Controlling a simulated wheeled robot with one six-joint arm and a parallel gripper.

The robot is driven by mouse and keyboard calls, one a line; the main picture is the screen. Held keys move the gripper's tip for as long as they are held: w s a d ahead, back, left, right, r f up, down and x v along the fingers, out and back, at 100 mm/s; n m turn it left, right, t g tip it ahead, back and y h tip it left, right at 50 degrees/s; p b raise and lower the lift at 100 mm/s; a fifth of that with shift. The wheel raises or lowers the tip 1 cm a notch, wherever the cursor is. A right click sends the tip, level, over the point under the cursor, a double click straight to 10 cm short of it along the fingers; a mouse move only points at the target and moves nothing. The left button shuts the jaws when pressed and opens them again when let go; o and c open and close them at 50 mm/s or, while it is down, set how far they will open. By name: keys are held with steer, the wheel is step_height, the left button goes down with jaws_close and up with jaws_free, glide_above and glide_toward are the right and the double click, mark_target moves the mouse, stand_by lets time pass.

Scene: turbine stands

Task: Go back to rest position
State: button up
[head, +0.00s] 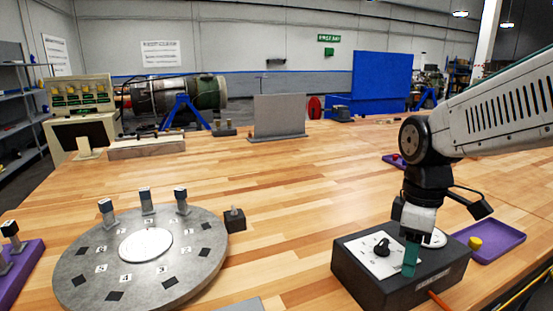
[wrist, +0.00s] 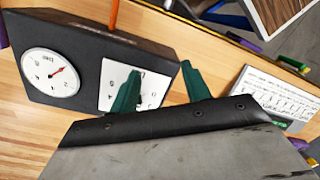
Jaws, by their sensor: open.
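My gripper (head: 410,258) hangs at the end of my arm on the right of the head view, above a dark box with a dial. In the wrist view its two green fingers (wrist: 160,90) are apart with nothing held between them. The dark box (head: 372,284) carries a white plate with a black knob (head: 382,247) and a round white gauge. The box (wrist: 60,88) also shows in the wrist view, with the gauge's red needle visible. One green finger overlaps the knob plate there, so the knob is mostly hidden. I cannot tell whether the finger touches it.
A round grey numbered disc (head: 150,293) with several upright blocks stands at the left. A purple tray (head: 508,236) with a yellow piece lies right of the box. The middle of the wooden table (head: 290,190) is clear.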

steer(key=s+d+r+m+t, duration=0.1)
steer(key=s+d+m+t, duration=0.1)
steer(key=s+m, duration=0.9)
steer(key=shift+s+r, duration=0.4)
steer(key=shift+s, duration=1.65)
